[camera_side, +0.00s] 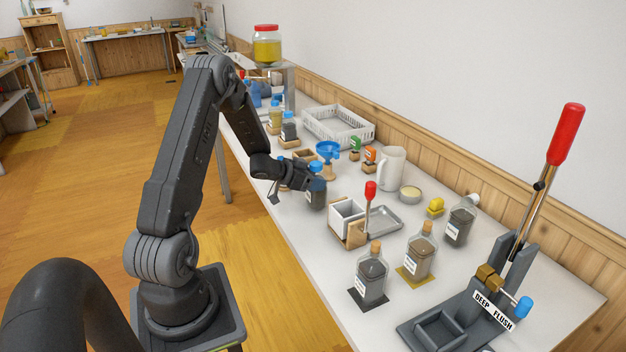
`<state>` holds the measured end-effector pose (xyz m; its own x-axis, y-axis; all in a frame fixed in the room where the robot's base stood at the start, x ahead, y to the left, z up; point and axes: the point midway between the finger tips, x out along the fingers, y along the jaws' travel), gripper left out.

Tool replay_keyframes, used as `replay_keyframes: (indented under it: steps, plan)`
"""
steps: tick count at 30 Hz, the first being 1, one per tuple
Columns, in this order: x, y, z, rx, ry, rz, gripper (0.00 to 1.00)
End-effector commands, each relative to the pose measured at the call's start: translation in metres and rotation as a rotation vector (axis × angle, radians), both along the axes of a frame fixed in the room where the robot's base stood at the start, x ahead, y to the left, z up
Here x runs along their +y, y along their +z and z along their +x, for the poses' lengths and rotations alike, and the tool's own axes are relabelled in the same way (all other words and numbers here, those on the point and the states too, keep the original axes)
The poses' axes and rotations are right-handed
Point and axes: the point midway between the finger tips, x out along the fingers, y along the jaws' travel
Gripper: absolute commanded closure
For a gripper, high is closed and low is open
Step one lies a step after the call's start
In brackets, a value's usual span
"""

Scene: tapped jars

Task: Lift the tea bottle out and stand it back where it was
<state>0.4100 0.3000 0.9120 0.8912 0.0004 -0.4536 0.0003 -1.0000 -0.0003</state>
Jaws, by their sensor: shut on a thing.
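My gripper (306,182) is over the near-left part of the white table, shut on a dark bottle (317,201) with a bluish top and a small pale label. The label is too small to read, so I cannot tell from it whether this is the tea bottle. The bottle looks about upright. The gripper hides part of its upper side. I cannot tell whether its base touches the table.
Corked bottles stand at the front, one on a dark mat (354,293) and one on a yellow mat (402,279). A white box with a red-handled lever (370,191), a metal tray (386,224), a white pitcher (391,168) and a blue funnel (328,150) stand close by. A large lever press (507,265) is at right.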

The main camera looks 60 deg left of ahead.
Motion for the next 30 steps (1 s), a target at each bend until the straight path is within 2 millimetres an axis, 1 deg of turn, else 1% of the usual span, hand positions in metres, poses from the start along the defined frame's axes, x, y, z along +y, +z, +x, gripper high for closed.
replay_keyframes:
  steps: [11, 30]
  plan:
    - [0.0003, 0.0, 0.0004, -0.002, 0.0, 0.001, 0.74]
    - [0.0005, -0.0073, 0.0005, -0.002, 0.0, 0.0, 0.74]
